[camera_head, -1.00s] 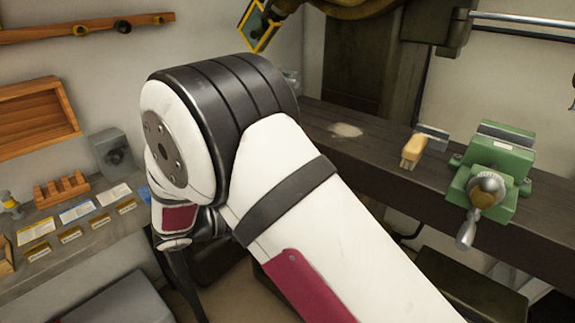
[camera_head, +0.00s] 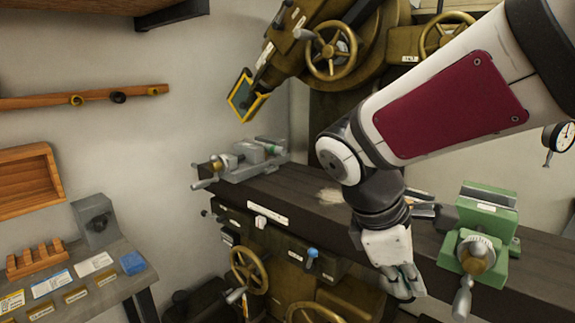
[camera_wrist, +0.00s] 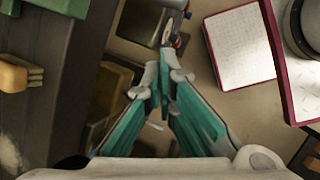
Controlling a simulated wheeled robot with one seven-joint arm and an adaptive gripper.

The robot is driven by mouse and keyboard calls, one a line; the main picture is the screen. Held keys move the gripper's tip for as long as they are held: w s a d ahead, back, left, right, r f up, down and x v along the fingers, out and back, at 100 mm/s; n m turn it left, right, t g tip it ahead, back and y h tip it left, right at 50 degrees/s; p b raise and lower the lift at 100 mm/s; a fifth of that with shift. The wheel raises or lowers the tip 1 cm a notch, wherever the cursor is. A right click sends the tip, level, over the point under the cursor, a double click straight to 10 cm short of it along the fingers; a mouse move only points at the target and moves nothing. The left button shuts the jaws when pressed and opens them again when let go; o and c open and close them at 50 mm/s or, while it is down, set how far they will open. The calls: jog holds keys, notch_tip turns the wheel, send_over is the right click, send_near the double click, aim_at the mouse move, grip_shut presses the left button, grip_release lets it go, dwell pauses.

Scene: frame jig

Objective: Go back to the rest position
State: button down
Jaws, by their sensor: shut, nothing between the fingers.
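My gripper (camera_head: 404,286) hangs at the end of my arm in the head view, pointing down in front of the dark machine table, left of the green vise. In the wrist view its two teal-sided fingers (camera_wrist: 163,78) come together at the tips with nothing held between them. The floor and the edge of the dark table lie below it in that view.
The green vise (camera_head: 487,212) stands on the table close to the right of my gripper. A grey vise (camera_head: 250,160) sits at the table's left end. Handwheels (camera_head: 249,269) stick out below. A brush (camera_wrist: 18,75) lies at the wrist view's left. A side bench (camera_head: 125,262) stands left.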

jog(key=s+d+r+m+t+y, duration=0.1)
jog(key=s+m+t+y, duration=0.3)
jog(key=s+m, duration=0.7)
jog(key=r+m+y, duration=0.1)
jog(key=m, duration=0.1)
jog(key=shift+d+r+m, duration=0.25)
jog(key=shift+r+m, duration=0.1)
jog(key=shift+m, duration=0.05)
jog(key=shift+w+f, duration=0.1)
